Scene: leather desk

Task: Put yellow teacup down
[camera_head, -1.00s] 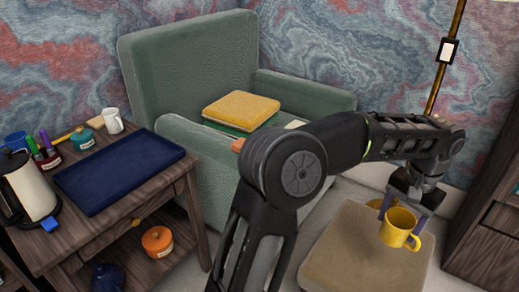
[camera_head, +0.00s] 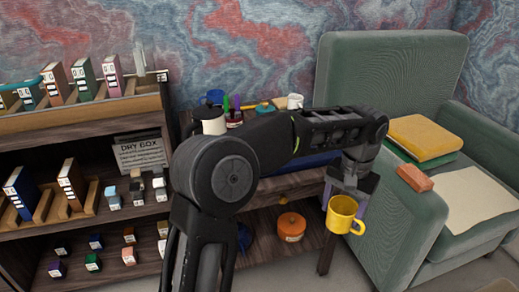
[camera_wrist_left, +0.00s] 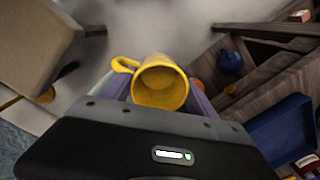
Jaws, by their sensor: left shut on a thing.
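The yellow teacup (camera_head: 341,213) is held upright in the air by my left gripper (camera_head: 347,192), in front of the side table and beside the armchair. The gripper's fingers are shut on the cup, and its handle points right in the head view. In the left wrist view the cup (camera_wrist_left: 160,84) sits between the fingers with its open mouth toward the camera and its handle to the left. My right gripper is not in view.
The side table carries a dark blue tray (camera_head: 300,166), a white mug (camera_head: 295,101) and a kettle (camera_head: 209,120). An orange pot (camera_head: 291,226) stands on its lower shelf. A green armchair (camera_head: 400,75) is at the right, and a shelf with books (camera_head: 80,108) at the left.

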